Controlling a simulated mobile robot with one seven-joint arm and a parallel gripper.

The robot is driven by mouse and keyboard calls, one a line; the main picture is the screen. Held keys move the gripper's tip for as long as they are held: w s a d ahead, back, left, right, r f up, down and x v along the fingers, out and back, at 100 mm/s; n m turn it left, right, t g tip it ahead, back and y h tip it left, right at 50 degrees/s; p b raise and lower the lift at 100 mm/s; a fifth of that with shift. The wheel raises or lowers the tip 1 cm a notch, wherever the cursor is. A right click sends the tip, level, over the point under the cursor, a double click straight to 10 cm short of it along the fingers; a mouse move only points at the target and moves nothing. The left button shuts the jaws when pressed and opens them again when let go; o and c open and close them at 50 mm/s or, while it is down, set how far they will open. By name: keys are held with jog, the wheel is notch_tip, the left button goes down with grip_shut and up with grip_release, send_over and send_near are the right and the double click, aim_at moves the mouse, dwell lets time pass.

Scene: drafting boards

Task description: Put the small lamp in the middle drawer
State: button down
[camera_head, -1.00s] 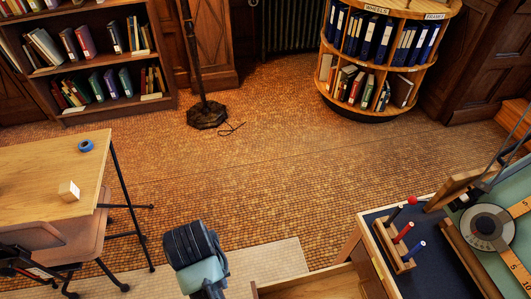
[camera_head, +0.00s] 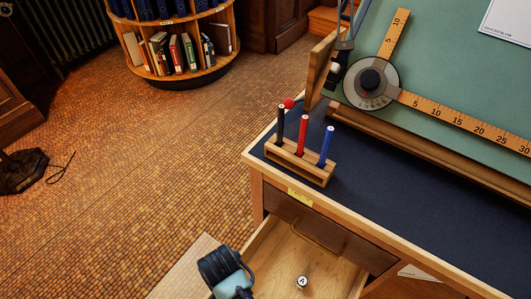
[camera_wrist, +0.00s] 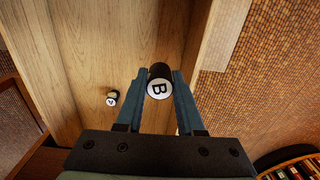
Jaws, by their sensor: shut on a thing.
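My gripper (camera_wrist: 158,78) is shut on a small dark cylinder (camera_wrist: 158,90) with a white round end marked B. In the wrist view it is held between the fingertips, over or in an open wooden drawer (camera_wrist: 103,55). A similar small piece marked A (camera_wrist: 112,98) lies on the drawer floor, and it also shows in the head view (camera_head: 302,281). The open drawer (camera_head: 262,268) sits below a closed drawer (camera_head: 345,242) with a handle. My fingertips and the held piece are not visible in the head view. I cannot make out a lamp shape for certain.
On the desk top (camera_head: 420,195), a wooden stand (camera_head: 300,165) holds black, red and blue pens. A green drafting board (camera_head: 450,70) with rulers stands behind. A round bookcase (camera_head: 180,55) is at the back. Open floor lies left of the desk.

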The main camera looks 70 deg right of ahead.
jog(key=f+m+b, duration=0.1)
jog(key=f+b, duration=0.1)
jog(key=f, duration=0.3)
jog(key=s+d+f+m+b, duration=0.1)
jog(key=f+b, duration=0.2)
jog(key=f, duration=0.2)
jog(key=s+f+m+b, duration=0.1)
jog(key=f+b, duration=0.1)
jog(key=f, duration=0.3)
jog(key=shift+s+d+f, duration=0.25)
jog(key=shift+d+f, duration=0.15)
jog(key=shift+f+b, duration=0.2)
jog(key=shift+b, duration=0.1)
jog(key=c, duration=0.5)
grip_release()
jog(key=shift+r, duration=0.1)
